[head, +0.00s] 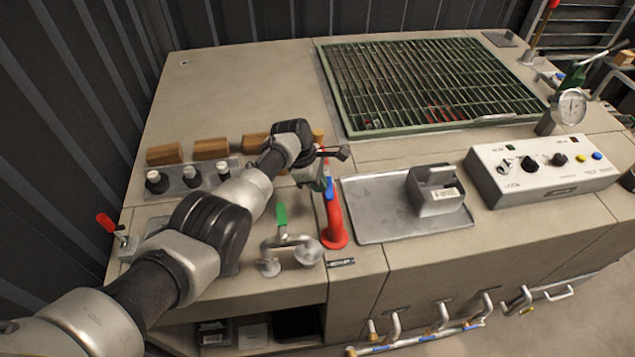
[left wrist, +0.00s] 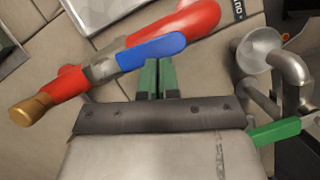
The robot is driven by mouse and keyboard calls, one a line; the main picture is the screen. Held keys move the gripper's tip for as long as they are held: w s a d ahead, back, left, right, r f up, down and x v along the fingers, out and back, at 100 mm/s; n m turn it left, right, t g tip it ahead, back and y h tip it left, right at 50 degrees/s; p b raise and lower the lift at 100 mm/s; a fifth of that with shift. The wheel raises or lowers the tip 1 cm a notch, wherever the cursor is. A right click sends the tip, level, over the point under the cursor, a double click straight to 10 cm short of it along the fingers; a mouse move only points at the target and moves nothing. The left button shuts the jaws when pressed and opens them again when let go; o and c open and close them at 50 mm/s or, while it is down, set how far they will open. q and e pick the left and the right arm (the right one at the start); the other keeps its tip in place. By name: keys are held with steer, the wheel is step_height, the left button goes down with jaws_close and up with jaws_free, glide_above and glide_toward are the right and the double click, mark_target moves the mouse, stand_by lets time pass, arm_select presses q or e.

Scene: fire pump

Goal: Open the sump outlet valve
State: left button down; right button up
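A red outlet pipe (head: 333,215) rises from the bench and carries a valve with a blue lever (head: 329,188). In the left wrist view the blue lever (left wrist: 151,52) lies along the red pipe (left wrist: 185,25), which ends in a brass tip. My left gripper (head: 318,172) is at this valve. Its green fingertips (left wrist: 157,68) are close together, at the lower edge of the blue lever; I cannot tell if they touch it. A grey pipe with a green lever (head: 281,218) stands just to the left. A label (head: 340,262) in front is too small to read surely. My right gripper is out of view.
A metal tray (head: 373,225) with a grey box (head: 436,190) lies to the right, beside a white control panel (head: 540,165). A green-framed grate (head: 430,85) is behind. Wooden blocks (head: 210,148) and a red lever (head: 106,223) are at left.

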arm_select(q)
steer(key=shift+s+d+f, duration=0.1)
steer(key=shift+s+d, duration=0.05)
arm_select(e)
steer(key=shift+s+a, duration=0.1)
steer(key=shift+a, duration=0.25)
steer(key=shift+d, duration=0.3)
arm_select(q)
steer(key=s+a+r+p, duration=0.1)
steer(key=a+r+p, duration=0.4)
steer(key=a+r, duration=0.2)
steer(key=shift+v, duration=1.3)
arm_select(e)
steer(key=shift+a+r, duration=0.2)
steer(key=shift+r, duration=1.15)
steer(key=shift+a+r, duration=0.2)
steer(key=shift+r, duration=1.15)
arm_select(q)
steer(key=shift+s+d, duration=0.1)
steer(key=shift+d, duration=0.1)
